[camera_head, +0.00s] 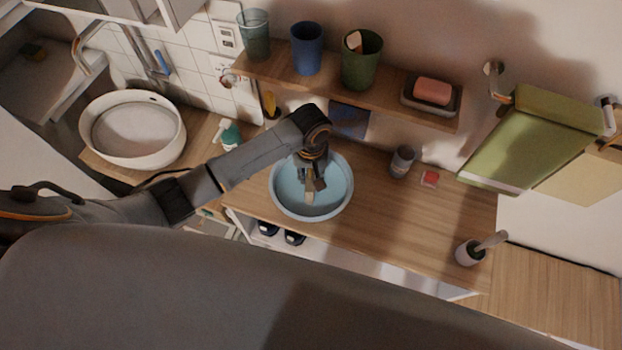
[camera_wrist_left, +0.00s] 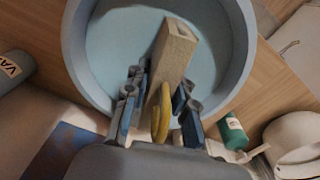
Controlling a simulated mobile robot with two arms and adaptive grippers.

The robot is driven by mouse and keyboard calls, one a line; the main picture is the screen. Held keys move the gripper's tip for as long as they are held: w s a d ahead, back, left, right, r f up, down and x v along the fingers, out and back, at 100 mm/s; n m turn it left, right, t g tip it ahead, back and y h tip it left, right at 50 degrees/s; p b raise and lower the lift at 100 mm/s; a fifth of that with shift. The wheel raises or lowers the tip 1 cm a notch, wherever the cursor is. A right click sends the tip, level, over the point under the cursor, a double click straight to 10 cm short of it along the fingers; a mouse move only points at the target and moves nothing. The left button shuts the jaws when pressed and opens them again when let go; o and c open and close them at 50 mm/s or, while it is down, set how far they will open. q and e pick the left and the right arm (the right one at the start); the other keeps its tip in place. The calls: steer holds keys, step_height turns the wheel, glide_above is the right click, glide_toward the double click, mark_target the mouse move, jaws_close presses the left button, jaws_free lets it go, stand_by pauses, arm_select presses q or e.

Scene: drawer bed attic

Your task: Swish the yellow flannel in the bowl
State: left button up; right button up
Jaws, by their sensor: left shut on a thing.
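The blue bowl (camera_head: 274,196) stands on the wooden counter with pale blue, water-like content inside; in the left wrist view its rim (camera_wrist_left: 238,60) surrounds the fingers. My left gripper (camera_head: 313,183) points down into the bowl, and it also shows in the left wrist view (camera_wrist_left: 160,100). My right gripper is not in view.
A grey cup (camera_head: 402,161) and a small red item (camera_head: 430,179) stand right of the bowl. A white basin (camera_head: 132,128) is at left. A shelf (camera_head: 390,86) with cups and a soap dish runs behind. A brush holder (camera_head: 469,253) stands front right.

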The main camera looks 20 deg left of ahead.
arm_select(q)
steer(key=shift+r, duration=6.55)
